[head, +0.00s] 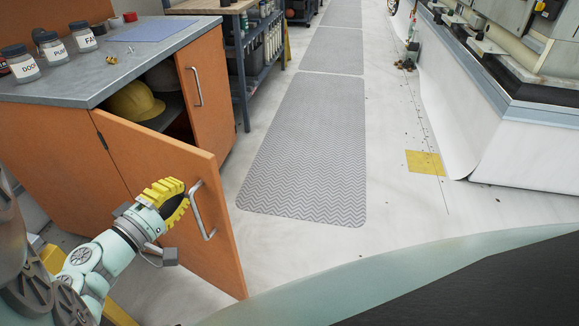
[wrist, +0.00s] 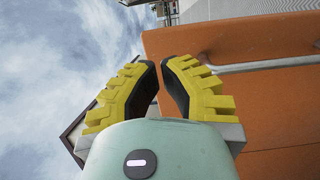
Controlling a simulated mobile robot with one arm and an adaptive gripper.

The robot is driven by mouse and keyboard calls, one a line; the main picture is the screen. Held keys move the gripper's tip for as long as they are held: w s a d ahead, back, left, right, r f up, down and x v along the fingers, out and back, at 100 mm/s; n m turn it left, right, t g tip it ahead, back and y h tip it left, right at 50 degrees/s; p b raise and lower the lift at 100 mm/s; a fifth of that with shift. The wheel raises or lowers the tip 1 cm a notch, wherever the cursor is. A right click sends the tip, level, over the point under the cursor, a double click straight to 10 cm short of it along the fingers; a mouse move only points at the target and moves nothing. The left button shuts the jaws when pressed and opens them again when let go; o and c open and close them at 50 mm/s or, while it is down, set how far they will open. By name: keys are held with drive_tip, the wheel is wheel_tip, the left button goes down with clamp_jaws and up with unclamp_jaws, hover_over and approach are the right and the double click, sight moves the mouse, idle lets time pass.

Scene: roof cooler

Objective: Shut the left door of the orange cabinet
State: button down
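The orange cabinet (head: 52,150) stands at the left under a grey top. Its left door (head: 165,160) stands open, swung out from a hinge at its left, with its outer face and silver handle (head: 202,210) towards me. My gripper (head: 176,192) has yellow, ridged fingers and is beside the handle, in front of the door's outer face. In the wrist view my gripper (wrist: 159,62) has its fingertips almost together with nothing between them. The door (wrist: 250,110) fills the right there, and the handle (wrist: 270,66) runs outside the fingers. Contact with the door cannot be told.
The right door (head: 207,90) is shut. A yellow hard hat (head: 132,101) is inside the open compartment. Jars (head: 53,48) and a blue sheet (head: 150,29) lie on the top. A grey mat (head: 305,140) covers the floor to the right, with free room around it.

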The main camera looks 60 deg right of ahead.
sight(208, 167)
drive_tip(key=shift+w+d, duration=0.15)
drive_tip(key=shift+d, duration=1.65)
drive_tip(key=shift+w+d, duration=0.1)
drive_tip(key=shift+d, duration=1.65)
